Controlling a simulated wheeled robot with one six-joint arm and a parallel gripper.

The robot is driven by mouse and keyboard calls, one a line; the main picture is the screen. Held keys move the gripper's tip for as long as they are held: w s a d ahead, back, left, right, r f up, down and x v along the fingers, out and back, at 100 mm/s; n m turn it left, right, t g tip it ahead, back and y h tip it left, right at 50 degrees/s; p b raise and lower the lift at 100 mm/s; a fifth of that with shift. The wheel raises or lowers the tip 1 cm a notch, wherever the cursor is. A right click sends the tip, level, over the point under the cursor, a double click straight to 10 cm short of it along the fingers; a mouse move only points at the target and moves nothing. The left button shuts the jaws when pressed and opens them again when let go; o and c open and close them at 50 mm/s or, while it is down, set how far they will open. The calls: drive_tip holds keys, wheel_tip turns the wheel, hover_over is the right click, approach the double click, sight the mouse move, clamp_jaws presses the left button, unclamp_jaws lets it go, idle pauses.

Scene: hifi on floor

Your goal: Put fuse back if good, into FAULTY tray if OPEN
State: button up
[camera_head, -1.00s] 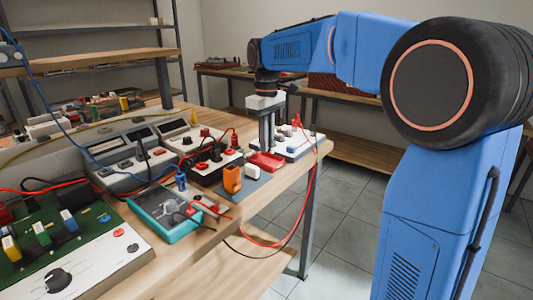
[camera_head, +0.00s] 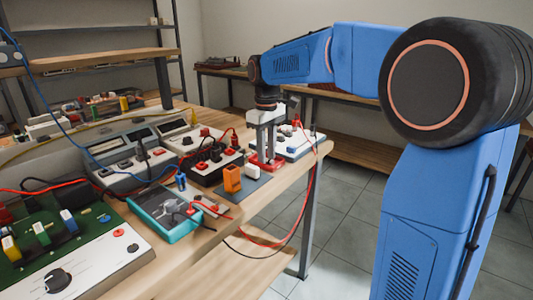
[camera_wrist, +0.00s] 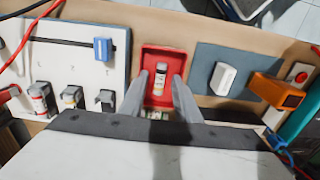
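A small cylindrical fuse (camera_wrist: 160,76), pale with a dark band, lies in the red tray (camera_wrist: 148,59) in the wrist view. My gripper (camera_wrist: 159,84) is open, with one finger on each side of the fuse and gaps between. In the head view my gripper (camera_head: 266,161) points straight down at the red tray (camera_head: 253,163); the fuse cannot be made out there. No lettering on the tray is readable. A teal meter (camera_head: 185,235) sits nearer on the bench; its display is not readable.
Right of the tray in the wrist view are a white block (camera_wrist: 223,78) on a grey mat (camera_wrist: 205,60) and an orange block (camera_wrist: 276,93). A white switch panel (camera_wrist: 80,25) stands close on the left. A red lead (camera_head: 318,165) loops over the bench edge.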

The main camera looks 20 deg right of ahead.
sight(267, 158)
wheel_tip(267, 158, up, 12)
drive_tip(key=shift+r, duration=0.15)
idle(0.5)
drive_tip(key=s+d+f+m+t, duration=0.15)
drive_tip(key=s+f, duration=0.25)
drive_tip(key=s, duration=0.5)
drive_tip(key=s+d+f+m+t, duration=0.1)
drive_tip(key=s+d+f+m, duration=0.2)
drive_tip(key=s, duration=0.7)
drive_tip(key=s+d+f+m+t, duration=0.2)
drive_tip(key=s+f, duration=1.2)
drive_tip(key=f, duration=0.1)
drive_tip(key=shift+s+d+f+m, duration=0.2)
drive_tip(key=shift+d+m, duration=0.05)
drive_tip(key=shift+m, duration=0.1)
